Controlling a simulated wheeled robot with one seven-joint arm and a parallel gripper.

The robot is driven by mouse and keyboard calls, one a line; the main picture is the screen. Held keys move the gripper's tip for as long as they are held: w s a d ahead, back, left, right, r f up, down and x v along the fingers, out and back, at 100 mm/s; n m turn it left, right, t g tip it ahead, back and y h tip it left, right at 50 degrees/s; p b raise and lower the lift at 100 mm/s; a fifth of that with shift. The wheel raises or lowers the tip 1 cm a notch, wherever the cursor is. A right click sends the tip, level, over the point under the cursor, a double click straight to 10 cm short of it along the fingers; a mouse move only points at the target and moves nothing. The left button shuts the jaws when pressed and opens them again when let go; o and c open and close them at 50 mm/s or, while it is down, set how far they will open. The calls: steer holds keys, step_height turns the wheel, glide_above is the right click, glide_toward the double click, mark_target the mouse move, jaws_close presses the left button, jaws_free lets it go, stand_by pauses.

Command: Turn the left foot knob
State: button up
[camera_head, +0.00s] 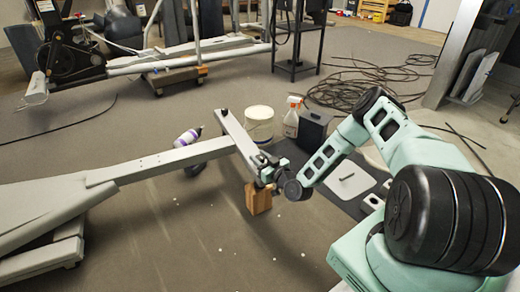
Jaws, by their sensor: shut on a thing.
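The grey elliptical frame (170,160) runs in from the left and ends in a crossbar (238,138). A wooden block (258,200) stands under the crossbar's near end. My gripper (268,174) is at that near end, at the dark foot knob, and is shut on it. The knob is small and mostly hidden by my gripper, so its turn angle cannot be told. Another dark knob (223,111) shows at the crossbar's far end.
A white bucket (259,127), a spray bottle (292,118) and a dark box (314,128) stand behind the crossbar. A purple-and-white bottle (188,137) lies by the frame. Coiled black cable (355,92) covers the floor behind. Open carpet lies in front.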

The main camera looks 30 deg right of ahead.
steer(key=m+h+p, duration=0.2)
steer(key=h, duration=0.2)
steer(key=m+g+h+p, duration=0.1)
steer(key=m+h+p, duration=0.2)
steer(key=h, duration=0.1)
steer(key=shift+a+r+m+g+h, duration=0.2)
steer(key=shift+m+g+h, duration=0.1)
steer(key=m+g+h+p, duration=0.1)
steer(key=m+g+h, duration=0.1)
steer(key=h, duration=0.1)
steer(key=m+g+h+p, duration=0.1)
steer(key=m+g+h, duration=0.1)
steer(key=shift+d+f+m+h, duration=0.15)
steer(key=shift+m+h, duration=0.15)
steer(key=shift+h, duration=0.1)
steer(key=shift+g, duration=0.3)
steer(key=o, duration=0.9)
steer(key=shift+o, duration=0.2)
